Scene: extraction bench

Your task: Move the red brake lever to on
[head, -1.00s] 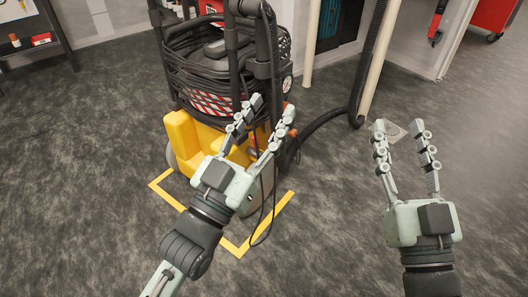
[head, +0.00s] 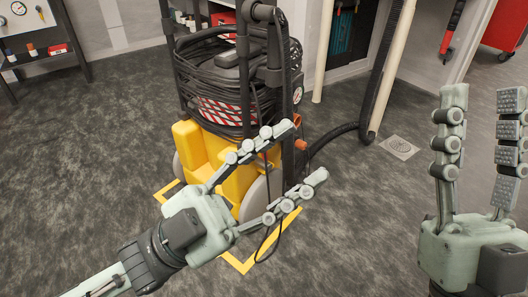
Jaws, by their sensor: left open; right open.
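A yellow wheeled machine (head: 197,150) with a coiled black hose and dark upright posts stands in front of me. I cannot make out a clear red brake lever; its lower right side is partly hidden by my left gripper. Small orange-red parts (head: 300,145) show at the machine's right side, but I cannot tell whether they belong to the lever. My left gripper (head: 308,153) is open and empty in front of that side, its fingers pointing right. My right gripper (head: 482,98) is open and empty at the far right, fingers pointing up, away from the machine.
Yellow floor tape (head: 235,264) marks a corner around the machine. A black corrugated hose (head: 345,134) runs from its right side to the back. A floor drain (head: 398,147) and a pale pipe (head: 393,65) are to the right. The dark floor left is clear.

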